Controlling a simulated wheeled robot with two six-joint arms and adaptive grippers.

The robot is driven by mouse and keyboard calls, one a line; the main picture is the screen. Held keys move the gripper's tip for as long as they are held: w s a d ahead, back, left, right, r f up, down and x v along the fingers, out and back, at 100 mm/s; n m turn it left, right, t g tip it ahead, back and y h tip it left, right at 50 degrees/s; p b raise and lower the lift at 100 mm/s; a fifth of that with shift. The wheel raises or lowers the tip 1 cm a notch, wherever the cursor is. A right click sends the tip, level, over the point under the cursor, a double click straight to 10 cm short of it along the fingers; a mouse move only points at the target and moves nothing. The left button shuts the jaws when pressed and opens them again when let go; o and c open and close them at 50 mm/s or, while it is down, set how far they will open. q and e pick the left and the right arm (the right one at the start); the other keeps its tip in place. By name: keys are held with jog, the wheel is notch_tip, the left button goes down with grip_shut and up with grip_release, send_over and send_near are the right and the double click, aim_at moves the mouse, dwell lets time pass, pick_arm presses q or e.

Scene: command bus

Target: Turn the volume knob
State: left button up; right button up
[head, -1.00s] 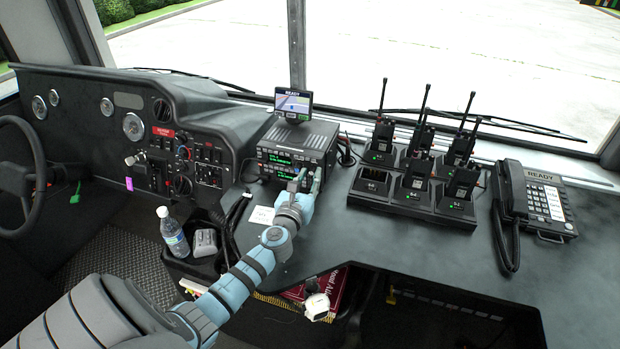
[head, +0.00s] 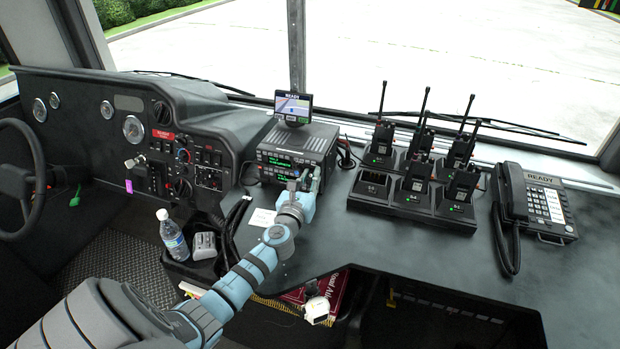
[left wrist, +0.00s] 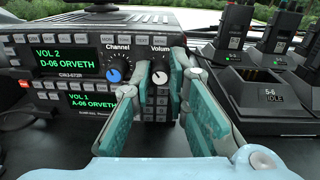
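The radio unit (head: 296,148) stands on the dash and faces my left gripper. The displays read VOL 2 above and VOL 1 below. My left gripper (head: 303,180) is at the right end of the radio front. In the left wrist view its teal fingers (left wrist: 159,82) are parted, with the Volume knob showing between the tips. A narrow gap shows beside the knob; contact cannot be made out. My right gripper is not in view.
A small screen (head: 293,105) stands on top of the radio. Charger docks with several handheld radios (head: 412,203) stand to the right, then a desk phone (head: 540,205). A water bottle (head: 173,235) stands at lower left. Bare dash lies between gripper and chargers.

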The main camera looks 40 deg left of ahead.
pick_arm(q)
jog(key=shift+o, duration=0.7)
jog(key=v, duration=1.2)
jog(key=shift+s, duration=0.1)
